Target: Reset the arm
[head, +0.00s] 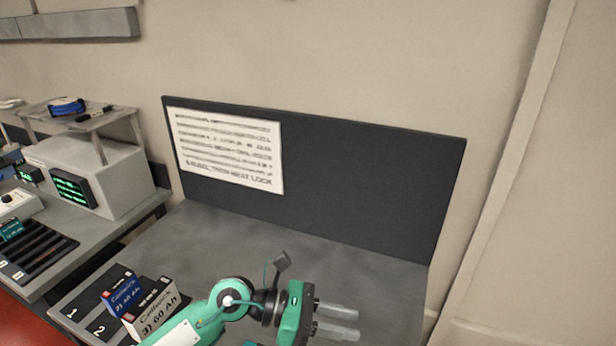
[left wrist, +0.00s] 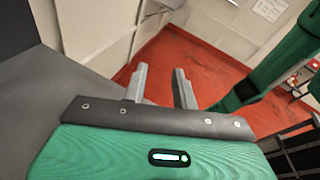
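My left gripper (head: 338,321) reaches over the grey table from the bottom of the head view. Its two grey fingers are apart with nothing between them. In the left wrist view the same gripper (left wrist: 161,85) is open and empty, with the red floor beyond its fingers. My green left arm (head: 230,298) passes in front of the table, to the right of the batteries. My right gripper is not in view.
A blue battery (head: 123,293) and a white battery (head: 155,308) stand on a numbered mat (head: 78,308). A dark panel (head: 350,180) with a printed sheet (head: 228,150) rises behind the table (head: 215,235). Left is a bench with a display unit (head: 72,187). The table's middle is clear.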

